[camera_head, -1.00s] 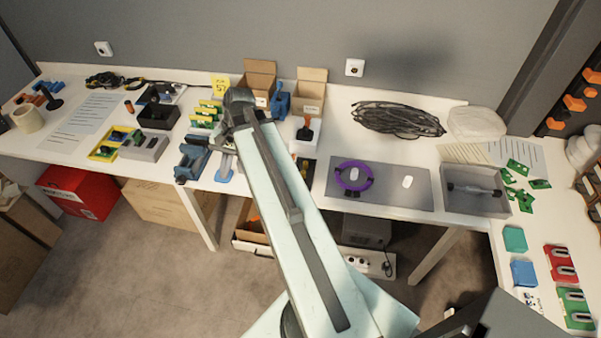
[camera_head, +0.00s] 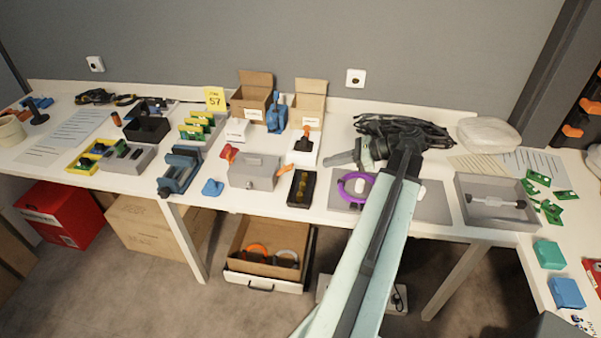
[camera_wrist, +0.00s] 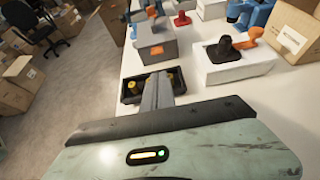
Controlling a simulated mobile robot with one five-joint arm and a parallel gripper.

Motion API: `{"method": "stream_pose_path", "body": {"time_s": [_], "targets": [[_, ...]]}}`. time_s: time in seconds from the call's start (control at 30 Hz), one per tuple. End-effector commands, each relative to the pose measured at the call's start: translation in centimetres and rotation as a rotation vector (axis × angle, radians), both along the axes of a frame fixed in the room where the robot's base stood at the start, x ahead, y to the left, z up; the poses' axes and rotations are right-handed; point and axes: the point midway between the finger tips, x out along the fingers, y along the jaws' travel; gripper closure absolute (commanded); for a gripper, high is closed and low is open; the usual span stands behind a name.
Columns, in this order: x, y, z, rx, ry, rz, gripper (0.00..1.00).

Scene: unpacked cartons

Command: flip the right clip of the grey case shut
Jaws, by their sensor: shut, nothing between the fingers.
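The grey case (camera_head: 254,172) stands lid down in the middle of the bench. Its right clip (camera_head: 284,170) is orange and sticks out from the case's right side. A red piece (camera_head: 229,153) shows at its upper left. My gripper (camera_head: 330,160) is shut and empty, to the right of the case and apart from it, pointing left. In the wrist view the case (camera_wrist: 157,44) is ahead of the shut fingers (camera_wrist: 158,80), with the orange clip (camera_wrist: 157,51) on its near face.
A black tray (camera_head: 301,188) lies between my gripper and the case, near the front edge. A white box (camera_head: 304,150) with an orange-handled tool stands behind it. A blue vise (camera_head: 180,170) is left of the case. A purple ring (camera_head: 354,202) lies below my gripper.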

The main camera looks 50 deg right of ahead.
Motion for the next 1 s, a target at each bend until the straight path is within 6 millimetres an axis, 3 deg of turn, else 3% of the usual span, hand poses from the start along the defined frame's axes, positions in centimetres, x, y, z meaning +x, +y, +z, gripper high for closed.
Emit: {"method": "stream_pose_path", "body": {"time_s": [0.17,0.6,1.0], "targets": [[1.3,0.9,-1.1,-0.001,0.000,0.003,1.00],[7.1,4.5,-4.3,-0.002,0.000,0.004,1.00],[7.8,4.8,-4.4,-0.002,0.000,0.003,1.00]]}}
